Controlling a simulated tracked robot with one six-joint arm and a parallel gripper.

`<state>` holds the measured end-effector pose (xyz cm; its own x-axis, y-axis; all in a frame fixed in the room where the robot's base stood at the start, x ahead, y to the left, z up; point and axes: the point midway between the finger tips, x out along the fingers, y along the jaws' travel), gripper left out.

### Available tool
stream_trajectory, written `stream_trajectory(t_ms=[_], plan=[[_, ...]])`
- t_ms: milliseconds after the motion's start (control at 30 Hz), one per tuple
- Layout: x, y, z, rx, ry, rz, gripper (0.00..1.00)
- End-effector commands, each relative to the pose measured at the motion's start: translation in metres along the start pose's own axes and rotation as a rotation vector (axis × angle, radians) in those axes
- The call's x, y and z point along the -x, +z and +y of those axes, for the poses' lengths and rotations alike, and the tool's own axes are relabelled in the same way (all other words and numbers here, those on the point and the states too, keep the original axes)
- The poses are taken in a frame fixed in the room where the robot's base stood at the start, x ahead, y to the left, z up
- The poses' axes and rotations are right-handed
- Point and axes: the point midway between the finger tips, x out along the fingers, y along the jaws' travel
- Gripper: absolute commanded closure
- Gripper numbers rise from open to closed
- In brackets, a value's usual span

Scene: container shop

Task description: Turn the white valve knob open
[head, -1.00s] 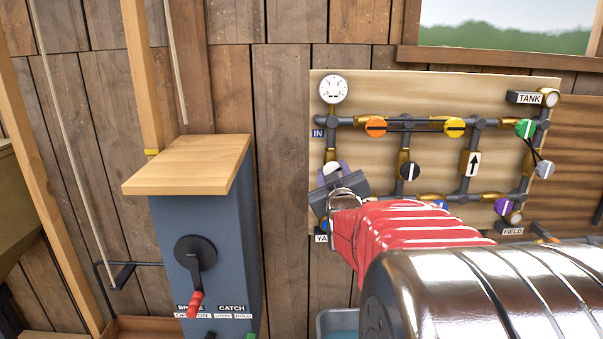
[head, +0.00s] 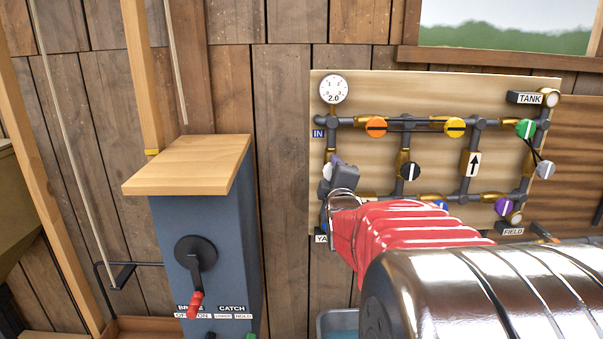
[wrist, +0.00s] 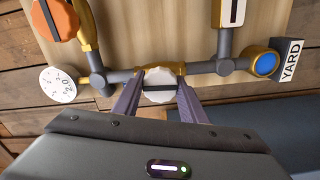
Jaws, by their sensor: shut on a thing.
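The white valve knob (wrist: 160,80) sits on the left upright pipe of the board, between the pressure gauge and the YARD outlet. In the wrist view a dark bar across its face lies roughly along that pipe. My gripper (wrist: 159,98) is shut on the knob, with one purple finger on each side of it. In the head view my gripper (head: 333,165) covers most of the knob; only a white edge (head: 327,171) shows. The gauge (head: 333,89) at the top left of the board reads 2.0.
Orange (head: 376,127), yellow (head: 454,126), green (head: 525,128), black (head: 409,171), grey (head: 545,169) and purple (head: 503,207) knobs sit on the same board (head: 430,90). A blue cabinet (head: 205,215) with a red-handled crank stands to the left.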

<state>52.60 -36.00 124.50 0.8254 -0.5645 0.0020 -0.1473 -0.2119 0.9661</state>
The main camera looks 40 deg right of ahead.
Motion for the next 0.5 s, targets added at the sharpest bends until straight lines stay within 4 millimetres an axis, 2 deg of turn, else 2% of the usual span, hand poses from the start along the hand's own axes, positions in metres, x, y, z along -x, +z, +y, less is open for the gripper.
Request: stream_trajectory(t_ms=[200, 500], plan=[[0.0000, -0.0027, -0.0016, 0.069, -0.003, 0.005, 0.84], [0.0001, -0.0021, -0.0023, 0.084, -0.004, 0.004, 0.84]])
